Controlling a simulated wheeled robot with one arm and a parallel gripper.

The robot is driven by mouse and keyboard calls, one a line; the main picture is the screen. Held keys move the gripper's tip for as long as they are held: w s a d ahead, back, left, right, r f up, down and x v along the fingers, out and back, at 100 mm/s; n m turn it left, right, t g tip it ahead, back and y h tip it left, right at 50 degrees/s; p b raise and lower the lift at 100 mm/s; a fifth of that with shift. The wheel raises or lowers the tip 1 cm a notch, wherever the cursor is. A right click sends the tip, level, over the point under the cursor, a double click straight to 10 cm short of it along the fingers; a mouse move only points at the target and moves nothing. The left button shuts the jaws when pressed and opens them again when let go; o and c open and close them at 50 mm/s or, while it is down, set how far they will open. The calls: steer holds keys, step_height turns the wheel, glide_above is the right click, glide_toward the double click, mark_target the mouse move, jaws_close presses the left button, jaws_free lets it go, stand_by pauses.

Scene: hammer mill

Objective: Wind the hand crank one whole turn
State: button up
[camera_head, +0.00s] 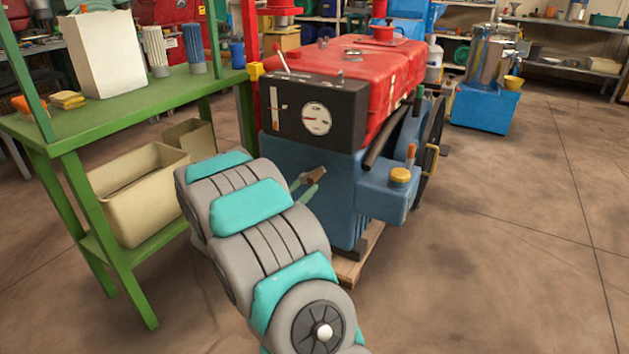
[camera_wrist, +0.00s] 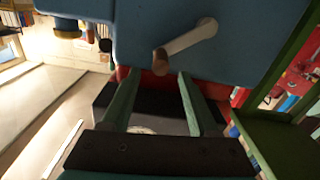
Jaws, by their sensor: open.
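The hand crank is on the front of the blue machine body (camera_head: 342,215). In the wrist view its pale grey arm (camera_wrist: 190,38) slants from a round hub down to a brown grip (camera_wrist: 160,63). In the head view the brown grip (camera_head: 317,173) shows just past my arm, which hides part of the crank. My gripper (camera_wrist: 157,77) is open, with its two green fingers apart. The grip lies between and slightly beyond the fingertips in the wrist view; I cannot tell whether they touch. The fingers (camera_head: 304,187) also show small in the head view.
A black gauge panel (camera_head: 315,112) and red hood (camera_head: 375,68) sit above the crank. A blue box with a yellow cap (camera_head: 400,177) juts out at right, near a flywheel (camera_head: 432,130). A green table (camera_head: 105,112) with bins stands left. Floor at right is clear.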

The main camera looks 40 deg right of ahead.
mark_target(313, 178)
steer(key=shift+x, duration=3.25)
jaws_close()
